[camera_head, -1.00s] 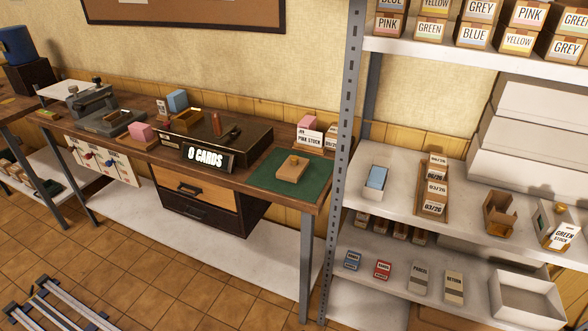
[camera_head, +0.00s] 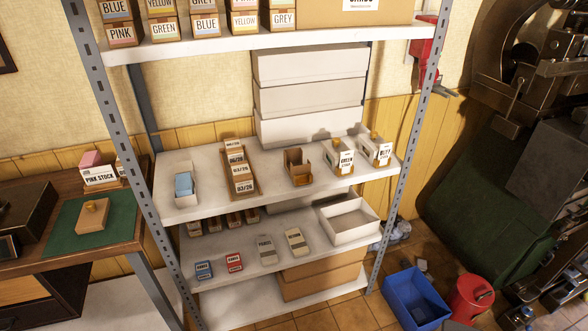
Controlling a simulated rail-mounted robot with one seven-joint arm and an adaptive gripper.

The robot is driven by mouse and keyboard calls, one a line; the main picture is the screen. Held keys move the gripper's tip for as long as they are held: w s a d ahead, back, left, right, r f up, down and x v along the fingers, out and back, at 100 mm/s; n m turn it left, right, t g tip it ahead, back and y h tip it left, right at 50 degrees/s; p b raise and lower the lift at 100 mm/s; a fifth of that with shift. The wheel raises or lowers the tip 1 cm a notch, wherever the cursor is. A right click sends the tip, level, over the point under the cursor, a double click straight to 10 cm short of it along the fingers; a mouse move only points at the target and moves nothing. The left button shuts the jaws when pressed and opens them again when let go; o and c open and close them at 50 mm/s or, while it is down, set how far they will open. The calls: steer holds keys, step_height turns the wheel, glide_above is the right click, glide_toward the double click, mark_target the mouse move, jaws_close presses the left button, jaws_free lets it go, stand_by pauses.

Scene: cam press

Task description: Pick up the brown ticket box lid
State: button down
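A flat light-brown wooden block with a small round knob on top, which looks like the ticket box lid (camera_head: 91,218), lies on a green mat (camera_head: 63,238). The mat is on the dark wooden table at the left of the picture. An open brown box (camera_head: 298,168) without a lid stands on the middle shelf of the rack. My gripper is not in view, so its distance from the lid cannot be seen.
The grey metal rack's left post (camera_head: 119,135) stands just right of the table. A pink stock box (camera_head: 98,175) sits behind the mat. A blue bin (camera_head: 415,300) and red bucket (camera_head: 470,299) stand on the floor.

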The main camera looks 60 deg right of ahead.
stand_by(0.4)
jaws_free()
